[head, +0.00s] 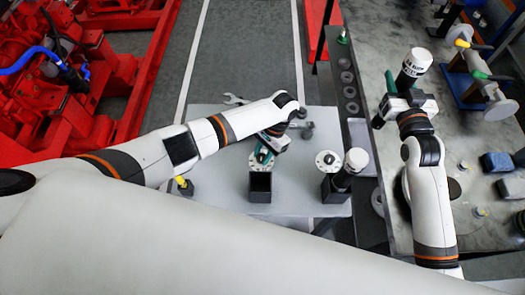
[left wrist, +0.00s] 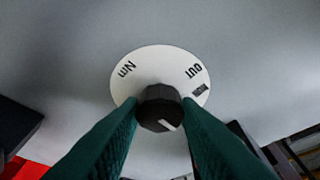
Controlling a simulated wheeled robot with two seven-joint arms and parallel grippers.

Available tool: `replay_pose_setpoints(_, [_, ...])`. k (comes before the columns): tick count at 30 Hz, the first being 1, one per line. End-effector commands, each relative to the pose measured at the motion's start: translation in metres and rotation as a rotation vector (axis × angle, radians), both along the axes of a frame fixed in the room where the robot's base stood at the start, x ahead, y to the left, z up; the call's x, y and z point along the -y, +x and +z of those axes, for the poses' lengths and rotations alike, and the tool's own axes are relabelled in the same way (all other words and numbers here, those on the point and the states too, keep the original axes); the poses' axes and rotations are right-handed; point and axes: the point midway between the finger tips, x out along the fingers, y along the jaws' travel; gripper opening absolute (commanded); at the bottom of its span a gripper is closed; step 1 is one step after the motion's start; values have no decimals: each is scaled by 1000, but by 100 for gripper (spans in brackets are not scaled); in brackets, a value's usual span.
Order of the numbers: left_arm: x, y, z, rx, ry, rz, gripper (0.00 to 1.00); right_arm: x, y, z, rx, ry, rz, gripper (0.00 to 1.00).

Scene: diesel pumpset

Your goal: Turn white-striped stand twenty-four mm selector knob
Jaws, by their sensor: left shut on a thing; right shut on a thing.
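Part of the dial is hidden by the fingers. My right gripper (head: 410,97) is shut on a white-capped cylinder (head: 416,63) with a dark printed band, above the right-hand bench.
A second dial (head: 328,160) and a stand (head: 334,192) with a white-capped cylinder (head: 355,160) are to the right. A yellow-topped piece (head: 184,185) stands left. A wrench (head: 236,99) lies behind my left arm. Red machinery (head: 80,90) fills the far left.

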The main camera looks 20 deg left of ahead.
Motion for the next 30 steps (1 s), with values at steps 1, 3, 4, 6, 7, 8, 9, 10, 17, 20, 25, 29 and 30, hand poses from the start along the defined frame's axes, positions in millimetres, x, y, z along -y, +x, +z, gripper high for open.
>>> replay_pose_setpoints(1, [1,1,3,5,-2,-34,7,0,0,6,6,2,0,0])
replay_pose_setpoints(3, [2,1,3,4,-2,-80,7,0,0,7,6,2,0,0])
replay_pose_setpoints(4, [2,1,3,5,-3,-98,7,0,0,8,6,2,0,0])
replay_pose_setpoints(6, [2,1,3,6,-2,-135,7,0,0,9,6,1,0,0])
replay_pose_setpoints(7, [2,1,3,5,-3,-150,7,0,0,10,6,1,0,0])
replay_pose_setpoints(8, [2,1,3,6,-3,-163,7,0,0,10,6,1,0,0])
replay_pose_setpoints(9, [2,2,3,7,-2,-178,7,0,0,11,6,2,0,0])
replay_pose_setpoints(10, [2,2,2,7,-2,-190,7,0,0,11,6,2,0,0])
replay_pose_setpoints(17, [2,2,2,8,-3,-238,7,0,0,13,6,2,0,0])
replay_pose_setpoints(20, [2,2,2,8,-3,-245,7,0,0,13,6,1,0,0])
replay_pose_setpoints(25, [2,2,2,8,-2,-247,7,0,0,13,6,2,0,0])
replay_pose_setpoints(29, [2,2,2,8,-2,-246,7,0,0,13,6,2,0,0])
replay_pose_setpoints(30, [2,2,2,9,-3,-246,7,0,0,13,6,2,0,0])
